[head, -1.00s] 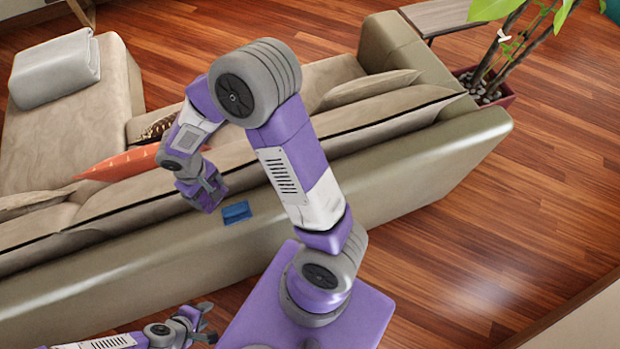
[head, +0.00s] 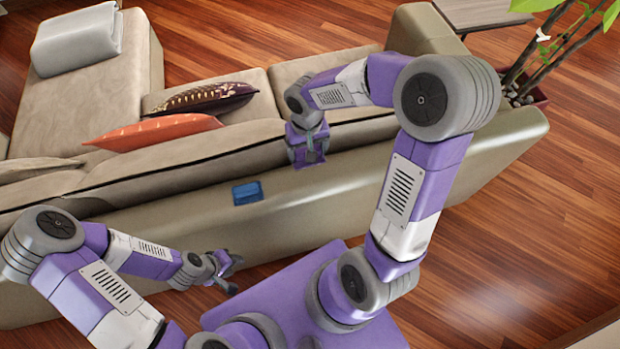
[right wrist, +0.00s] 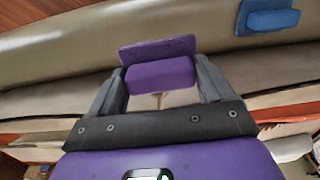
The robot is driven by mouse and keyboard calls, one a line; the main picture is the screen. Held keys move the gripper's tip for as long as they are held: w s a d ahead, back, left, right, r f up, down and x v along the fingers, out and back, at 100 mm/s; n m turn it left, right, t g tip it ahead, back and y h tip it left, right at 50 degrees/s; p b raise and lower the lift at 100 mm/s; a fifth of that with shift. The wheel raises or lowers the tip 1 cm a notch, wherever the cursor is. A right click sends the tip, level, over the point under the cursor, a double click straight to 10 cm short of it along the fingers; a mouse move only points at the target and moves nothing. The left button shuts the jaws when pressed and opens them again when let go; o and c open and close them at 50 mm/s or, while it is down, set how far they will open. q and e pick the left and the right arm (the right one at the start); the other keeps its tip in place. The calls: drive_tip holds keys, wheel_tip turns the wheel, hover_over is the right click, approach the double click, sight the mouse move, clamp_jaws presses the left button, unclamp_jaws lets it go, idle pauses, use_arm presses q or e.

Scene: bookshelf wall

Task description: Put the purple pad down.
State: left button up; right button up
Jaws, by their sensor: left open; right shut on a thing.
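The purple pad (right wrist: 158,49) is a flat plate with a thicker block on it. In the right wrist view its block sits between the two dark fingers of my right gripper (right wrist: 162,88), which is shut on it. In the head view my right gripper (head: 308,155) is over the top of the sofa's back; the pad is hard to make out there, and I cannot tell whether it touches the sofa. My left gripper (head: 226,272) is open and empty, low in front of the sofa's back.
A similar blue pad (head: 247,193) is on the sofa back, left of my right gripper; it also shows in the right wrist view (right wrist: 268,20). The beige sofa (head: 290,215) carries an orange cushion (head: 150,132) and a dark patterned cushion (head: 205,97). Bare wood floor lies right.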

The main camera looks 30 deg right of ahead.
wheel_tip(320, 180, down, 10)
drive_tip(key=shift+d+b, duration=0.15)
drive_tip(key=shift+b, duration=1)
drive_tip(key=shift+s, duration=0.1)
drive_tip(key=shift+f, duration=0.1)
drive_tip(key=o, duration=0.8)
wheel_tip(320, 180, up, 12)
drive_tip(key=p, duration=0.3)
